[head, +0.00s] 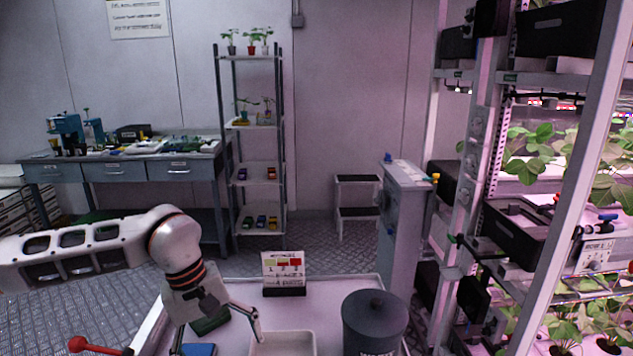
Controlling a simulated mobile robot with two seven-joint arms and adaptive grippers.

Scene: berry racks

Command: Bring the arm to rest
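My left arm comes in from the left, and its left gripper (217,343) points down over the white work surface (330,291). Its two fingers are spread apart with nothing seen between them. One finger ends close to the left edge of a white open bin (283,347); I cannot tell whether they touch. A green item (211,323) and a blue item (198,350) lie below the gripper, partly hidden by it. My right gripper is out of view.
A dark lidded bucket (375,322) and a small sign stand (284,273) share the work surface. A red-knobbed lever (78,344) is at lower left. The plant rack (590,150) stands close on the right. A grey cabinet (404,225) and step stool (358,205) stand behind. Open floor lies beyond.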

